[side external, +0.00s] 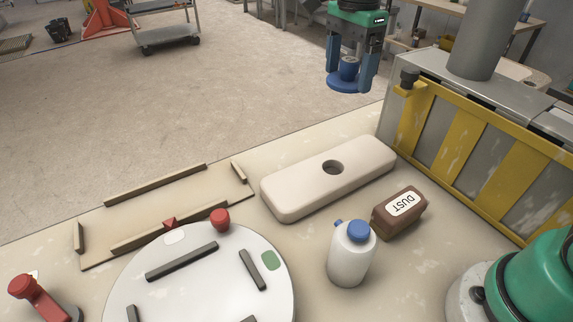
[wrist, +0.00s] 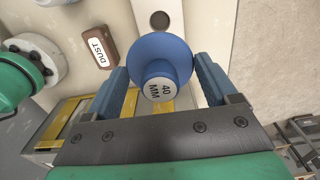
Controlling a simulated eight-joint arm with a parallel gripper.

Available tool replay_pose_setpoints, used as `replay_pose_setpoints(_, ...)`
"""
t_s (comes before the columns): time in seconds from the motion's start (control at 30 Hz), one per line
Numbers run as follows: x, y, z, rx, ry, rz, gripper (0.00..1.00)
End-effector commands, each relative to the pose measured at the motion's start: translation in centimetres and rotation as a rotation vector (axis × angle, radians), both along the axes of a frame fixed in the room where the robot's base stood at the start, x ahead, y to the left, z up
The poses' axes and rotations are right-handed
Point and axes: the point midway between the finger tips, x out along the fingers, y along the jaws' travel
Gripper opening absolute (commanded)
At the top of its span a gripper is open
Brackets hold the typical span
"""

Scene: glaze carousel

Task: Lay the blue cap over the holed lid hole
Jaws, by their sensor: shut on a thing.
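The blue cap (wrist: 160,57) has a wide round flange and a knob whose pale top reads "40 MM". My gripper (side external: 349,75) is shut on the blue cap and holds it in the air; the cap also shows in the side view (side external: 346,85). In the wrist view my gripper (wrist: 160,88) has one finger on each side of the cap. The holed lid (side external: 300,190) is a long cream block lying on the table, with an open round hole (side external: 333,167). In the wrist view the hole (wrist: 160,20) shows just beyond the cap's flange.
A brown block labelled "DUST" (side external: 399,212) and a white bottle with a blue top (side external: 351,255) stand close to the lid. A yellow-striped barrier (side external: 465,150) borders the right. A white turntable (side external: 200,285) with dark bars lies front left. A shallow wooden-edged frame (side external: 165,215) lies behind it.

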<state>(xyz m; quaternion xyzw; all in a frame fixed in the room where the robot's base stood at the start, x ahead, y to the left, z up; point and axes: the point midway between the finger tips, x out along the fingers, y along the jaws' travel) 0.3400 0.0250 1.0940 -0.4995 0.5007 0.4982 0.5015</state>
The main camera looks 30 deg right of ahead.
Motion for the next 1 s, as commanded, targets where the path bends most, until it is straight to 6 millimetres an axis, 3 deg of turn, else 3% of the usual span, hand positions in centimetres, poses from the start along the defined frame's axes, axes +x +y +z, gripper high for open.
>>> replay_pose_setpoints(0.43, 0.0, 0.1, -10.6, 0.0, 0.0, 0.004, 0.19)
replay_pose_setpoints(1.0, 0.0, 0.1, -16.5, 0.0, 0.0, 0.005, 0.19)
